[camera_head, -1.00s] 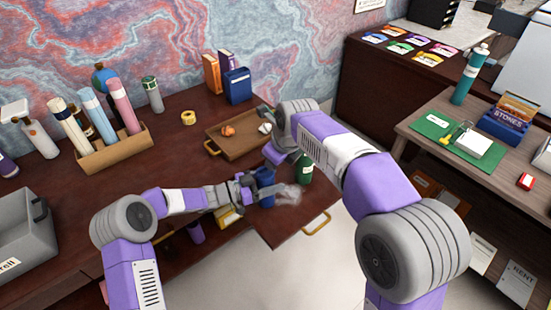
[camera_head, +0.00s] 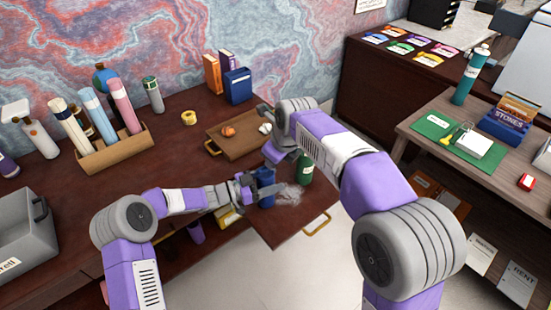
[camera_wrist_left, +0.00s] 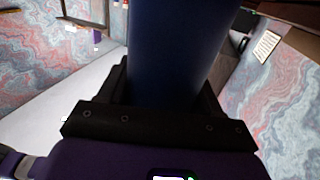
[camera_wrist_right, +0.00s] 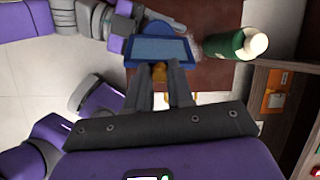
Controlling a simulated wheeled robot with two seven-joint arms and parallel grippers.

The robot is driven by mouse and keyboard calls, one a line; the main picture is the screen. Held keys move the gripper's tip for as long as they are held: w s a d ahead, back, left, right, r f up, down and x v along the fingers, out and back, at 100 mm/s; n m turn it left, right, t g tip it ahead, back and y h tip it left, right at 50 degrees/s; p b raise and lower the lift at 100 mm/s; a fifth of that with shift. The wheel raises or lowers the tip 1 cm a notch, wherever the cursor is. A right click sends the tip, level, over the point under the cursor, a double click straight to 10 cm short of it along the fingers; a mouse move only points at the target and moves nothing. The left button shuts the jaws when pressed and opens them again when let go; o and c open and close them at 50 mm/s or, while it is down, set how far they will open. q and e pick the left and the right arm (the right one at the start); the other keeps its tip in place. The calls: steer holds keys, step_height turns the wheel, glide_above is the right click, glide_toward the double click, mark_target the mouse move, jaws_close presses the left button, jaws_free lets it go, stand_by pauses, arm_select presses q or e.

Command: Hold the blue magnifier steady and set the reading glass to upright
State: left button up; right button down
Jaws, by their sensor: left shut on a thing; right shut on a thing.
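The blue magnifier (camera_head: 265,186) stands near the desk's front edge, beside a green bottle (camera_head: 304,168). My left gripper (camera_head: 243,190) is shut on its dark blue body, which fills the middle of the left wrist view (camera_wrist_left: 178,50). In the right wrist view, the reading glass (camera_wrist_right: 160,50) is a pale pane in a blue frame. My right gripper (camera_wrist_right: 166,75) is shut on a small yellow-gold part (camera_wrist_right: 159,73) at the pane's near edge. In the head view my right arm partly hides that gripper. I cannot tell the pane's exact tilt.
The green bottle with a pale cap stands close to the right of the magnifier in the right wrist view (camera_wrist_right: 248,44). A whitish, see-through patch (camera_head: 289,194) lies beside the magnifier. A wooden tray (camera_head: 240,146) is behind. A drawer handle (camera_head: 317,225) juts out in front.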

arm_select(q)
steer(key=shift+s+d, duration=0.15)
steer(key=shift+s, duration=0.05)
arm_select(e)
steer(key=shift+w+r, duration=0.25)
steer(key=shift+w, duration=0.05)
arm_select(q)
steer(key=shift+s+d, duration=0.1)
arm_select(e)
steer(key=shift+w+a+r, duration=0.2)
steer(key=shift+w+a, duration=0.15)
steer(key=shift+w, duration=0.15)
steer(key=shift+w+a+r, duration=0.15)
steer(key=shift+w+a, duration=0.2)
steer(key=shift+w, duration=0.15)
steer(key=shift+w+a+r, duration=0.1)
steer(key=shift+w+a, duration=0.3)
steer(key=shift+w, duration=0.2)
steer(key=shift+w+a, duration=0.35)
steer(key=shift+w, duration=0.2)
steer(key=c, duration=1)
jaws_free()
steer(key=shift+s, duration=0.1)
